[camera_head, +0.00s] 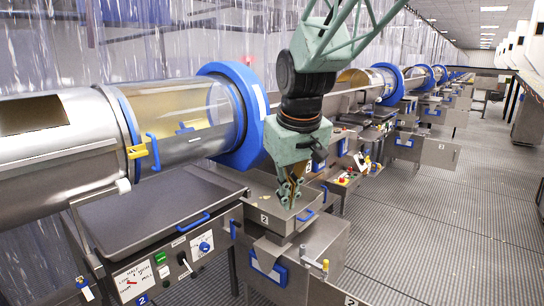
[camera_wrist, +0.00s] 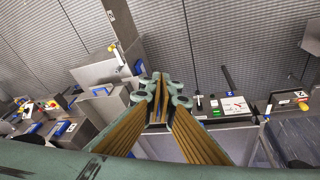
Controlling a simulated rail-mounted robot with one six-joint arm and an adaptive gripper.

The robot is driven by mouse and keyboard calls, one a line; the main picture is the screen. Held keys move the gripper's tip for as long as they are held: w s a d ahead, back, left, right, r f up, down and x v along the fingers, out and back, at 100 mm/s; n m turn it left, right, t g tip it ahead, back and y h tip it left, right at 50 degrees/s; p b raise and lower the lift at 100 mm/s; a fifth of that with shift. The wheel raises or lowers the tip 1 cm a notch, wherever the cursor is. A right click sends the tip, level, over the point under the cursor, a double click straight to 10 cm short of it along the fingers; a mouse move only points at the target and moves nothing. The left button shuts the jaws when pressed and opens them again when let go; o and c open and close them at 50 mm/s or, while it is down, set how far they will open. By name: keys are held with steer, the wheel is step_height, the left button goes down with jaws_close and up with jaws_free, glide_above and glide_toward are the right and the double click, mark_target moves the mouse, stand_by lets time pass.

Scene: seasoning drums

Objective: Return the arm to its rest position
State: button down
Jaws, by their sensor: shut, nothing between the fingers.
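My gripper (camera_head: 289,200) hangs from the green arm (camera_head: 303,142) near the middle of the head view. It points down over a small steel tray marked 2 (camera_head: 268,207), in front of the drum's blue end ring. Its fingers are shut and nothing shows between them. In the wrist view the gripper (camera_wrist: 161,82) has its green fingertips together, with ochre inner pads running toward the camera. Whether the fingertips touch the tray cannot be told.
A clear drum (camera_head: 190,118) with a blue ring (camera_head: 252,115) stands left of the arm. A control panel (camera_head: 165,268) sits at lower left. More drums (camera_head: 385,84) and steel stations recede behind. The grated floor (camera_head: 440,220) at right is open.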

steer(key=s+d+r+m, duration=0.1)
steer(key=s+d+r, duration=0.2)
steer(key=s+d, duration=0.5)
steer(key=s+d+r+m, duration=0.2)
steer(key=s+d+r, duration=0.15)
steer(key=s, duration=0.75)
steer(key=s+d+f+m, duration=0.1)
steer(key=s+d, duration=0.1)
steer(key=s, duration=0.7)
steer(key=s+d+f+m, duration=0.1)
steer(key=s+d+f, duration=0.1)
steer(key=s, duration=0.8)
steer(key=shift+d+f+h, duration=0.15)
steer(key=shift+d+h, duration=0.15)
steer(key=shift+d, duration=0.45)
